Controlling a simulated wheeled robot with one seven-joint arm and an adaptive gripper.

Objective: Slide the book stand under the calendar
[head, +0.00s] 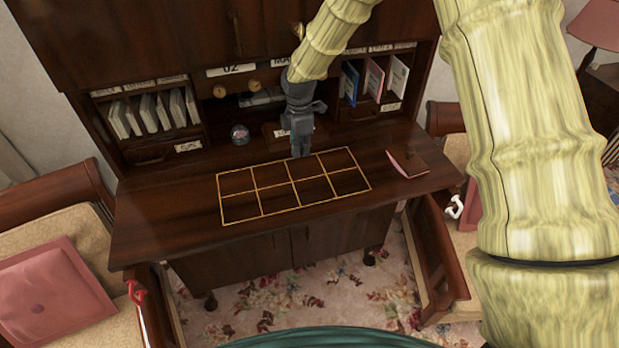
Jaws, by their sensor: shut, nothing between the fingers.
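The calendar (231,70) is in the upper middle of the desk's hutch, with white cards reading "02" and "MA" and round wooden knobs below them. The rest of its second card is hidden by my arm. A small dark brown object with a pale label, which seems to be the book stand (271,131), is on the desk at the back, below the calendar and just left of my gripper. My gripper (301,152) points down, shut and empty, in front of the stand's right part and partly hiding it. I cannot tell whether they touch.
A gold-lined grid (261,201) marks the clear middle of the desktop (160,225). A glass globe (239,134) stands left of the stand. Side shelves hold books (150,113); chairs flank the desk.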

